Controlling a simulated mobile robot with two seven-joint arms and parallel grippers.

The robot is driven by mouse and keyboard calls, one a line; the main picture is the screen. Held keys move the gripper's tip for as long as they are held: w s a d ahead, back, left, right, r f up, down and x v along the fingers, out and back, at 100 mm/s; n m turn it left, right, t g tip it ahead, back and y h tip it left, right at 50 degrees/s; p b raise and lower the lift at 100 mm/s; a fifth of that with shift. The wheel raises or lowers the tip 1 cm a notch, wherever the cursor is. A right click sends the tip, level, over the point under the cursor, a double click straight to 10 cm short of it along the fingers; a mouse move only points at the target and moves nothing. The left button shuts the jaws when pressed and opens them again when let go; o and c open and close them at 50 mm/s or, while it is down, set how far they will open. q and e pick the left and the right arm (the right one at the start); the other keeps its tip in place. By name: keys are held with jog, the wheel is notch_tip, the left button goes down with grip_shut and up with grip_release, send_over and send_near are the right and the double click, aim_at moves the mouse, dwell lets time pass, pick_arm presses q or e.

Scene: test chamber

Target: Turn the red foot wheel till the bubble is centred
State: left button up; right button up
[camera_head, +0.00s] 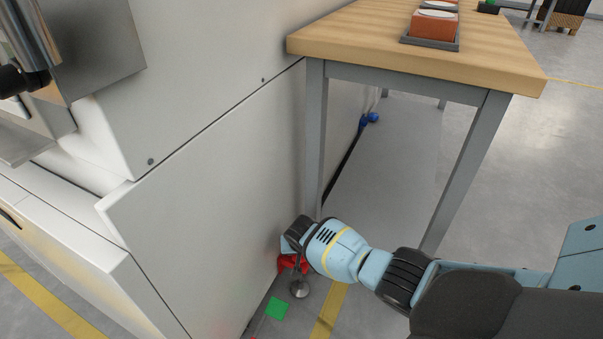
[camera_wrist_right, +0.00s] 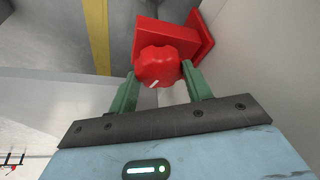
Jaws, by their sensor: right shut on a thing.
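The red foot wheel (camera_wrist_right: 157,66) is a lobed knob with a white mark on its face. In the right wrist view it sits between the two green fingers of my right gripper (camera_wrist_right: 160,75), which is shut on it. In the head view the red wheel (camera_head: 291,264) shows low beside the white cabinet, partly hidden by my right gripper (camera_head: 288,250). A red bracket (camera_wrist_right: 207,38) stands behind the wheel in the wrist view. A round metal foot (camera_head: 299,289) shows just below it in the head view. I cannot make out a bubble. My left gripper is not in view.
The white cabinet wall (camera_head: 215,210) rises close to the left of my right gripper. A wooden-topped table (camera_head: 360,40) with grey legs stands behind, carrying red items in dark trays. A green square (camera_head: 277,308) and a yellow stripe (camera_head: 329,312) mark the floor.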

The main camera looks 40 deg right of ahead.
jog(key=m, duration=0.2)
jog(key=shift+a+f+m+g+h, duration=0.1)
jog(key=shift+a+m+g+h, duration=0.05)
jog(key=shift+m+g+h, duration=0.2)
jog(key=shift+w+m+g+h+b, duration=0.15)
jog(key=shift+m+g+b, duration=0.25)
jog(key=shift+m, duration=0.45)
jog(key=shift+s+m+g+h+b, duration=0.1)
jog(key=shift+m+g+b, duration=0.25)
jog(key=shift+m, duration=0.45)
jog(key=o, duration=1)
jog(key=shift+r, duration=0.2)
jog(key=shift+p+v, duration=2.4)
jog(key=shift+v, duration=1.4)
